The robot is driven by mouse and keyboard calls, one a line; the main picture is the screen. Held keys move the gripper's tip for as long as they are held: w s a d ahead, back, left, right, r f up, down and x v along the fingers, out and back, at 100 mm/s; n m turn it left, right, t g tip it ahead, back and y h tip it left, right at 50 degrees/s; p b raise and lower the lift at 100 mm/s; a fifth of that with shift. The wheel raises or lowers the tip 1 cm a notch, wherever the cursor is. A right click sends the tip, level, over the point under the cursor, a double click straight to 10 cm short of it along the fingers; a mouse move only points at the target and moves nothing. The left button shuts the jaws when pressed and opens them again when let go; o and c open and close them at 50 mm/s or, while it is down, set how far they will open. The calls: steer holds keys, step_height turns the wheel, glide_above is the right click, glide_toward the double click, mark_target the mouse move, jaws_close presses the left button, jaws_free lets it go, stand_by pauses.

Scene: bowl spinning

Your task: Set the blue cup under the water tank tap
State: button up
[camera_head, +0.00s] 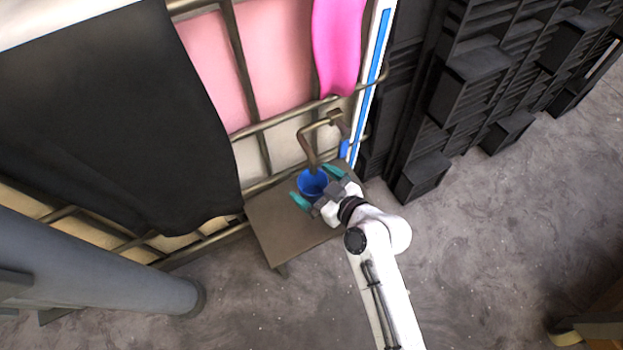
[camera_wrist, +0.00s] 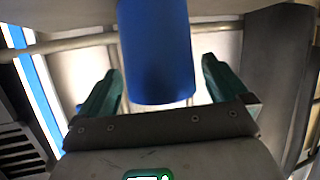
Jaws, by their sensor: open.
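The blue cup (camera_head: 312,184) stands upright on a small brown table (camera_head: 275,225) in the head view. The metal tap pipe (camera_head: 308,150) comes down from the water tank (camera_head: 276,60), and its lower end is over the cup's mouth. My gripper (camera_head: 316,187) is at the cup, with one teal finger on either side of it. The wrist view shows the cup (camera_wrist: 156,55) between the open fingers (camera_wrist: 157,90), with visible gaps at both sides. The cup's underside and its exact contact with the table are hidden in the wrist view.
A metal cage frames the pink and white tank. A black cloth (camera_head: 105,110) hangs over its left part, and a pink cloth (camera_head: 338,45) hangs above the tap. Black slatted blocks (camera_head: 475,80) stand to the right.

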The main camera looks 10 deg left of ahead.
steer(key=p+v, duration=0.2)
steer(key=v, duration=0.8)
steer(key=shift+d+r+p, duration=0.2)
steer(key=shift+p, duration=0.2)
steer(key=shift+s, duration=0.15)
steer(key=s+d+m+g+h, duration=0.8)
steer(key=s+d+m+h, duration=0.2)
steer(key=s+d, duration=0.9)
steer(key=d, duration=0.3)
steer(key=shift+d+m, duration=0.35)
steer(key=shift+m, duration=0.05)
